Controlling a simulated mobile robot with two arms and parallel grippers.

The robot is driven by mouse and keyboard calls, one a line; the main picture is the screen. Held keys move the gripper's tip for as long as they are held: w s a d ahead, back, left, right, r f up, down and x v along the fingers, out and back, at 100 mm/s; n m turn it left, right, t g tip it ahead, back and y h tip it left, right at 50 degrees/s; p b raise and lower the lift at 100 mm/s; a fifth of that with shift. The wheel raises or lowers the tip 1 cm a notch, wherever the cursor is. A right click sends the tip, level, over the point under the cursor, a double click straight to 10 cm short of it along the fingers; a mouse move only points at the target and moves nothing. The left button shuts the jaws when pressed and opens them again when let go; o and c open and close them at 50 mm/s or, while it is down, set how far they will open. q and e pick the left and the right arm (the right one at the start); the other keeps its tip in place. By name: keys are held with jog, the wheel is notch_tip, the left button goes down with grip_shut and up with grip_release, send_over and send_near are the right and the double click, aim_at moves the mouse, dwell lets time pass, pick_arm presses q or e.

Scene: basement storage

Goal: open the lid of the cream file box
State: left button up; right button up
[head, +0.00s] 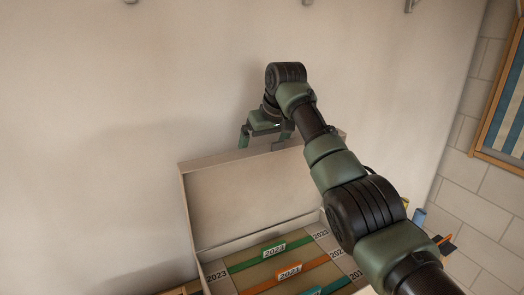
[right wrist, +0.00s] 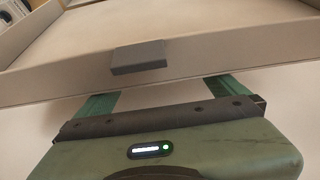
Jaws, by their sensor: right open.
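The cream file box (head: 212,270) stands against the wall, and its lid (head: 250,192) is raised steeply at the back of the box, its inner side facing me. Row dividers and labels show in the open box. My right gripper (head: 265,142) is at the lid's raised top edge, partly behind it. In the right wrist view my right gripper (right wrist: 158,88) is open, its two green fingers close to the lid's rim (right wrist: 215,62), which has a grey tab (right wrist: 138,57). Whether the fingers touch the rim I cannot tell. My left gripper is not in view.
Coloured dividers with year labels (head: 290,271) lie inside the box. A plain wall (head: 90,130) is behind it. A framed striped picture (head: 510,110) hangs on the block wall at right. A blue object (head: 419,217) stands right of the box.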

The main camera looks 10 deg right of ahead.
jog(key=b+v, duration=0.2)
jog(key=v, duration=0.3)
jog(key=shift+r, duration=0.15)
jog(key=shift+s+d+r, duration=0.1)
jog(key=shift+s+r, duration=0.15)
jog(key=shift+r, duration=0.25)
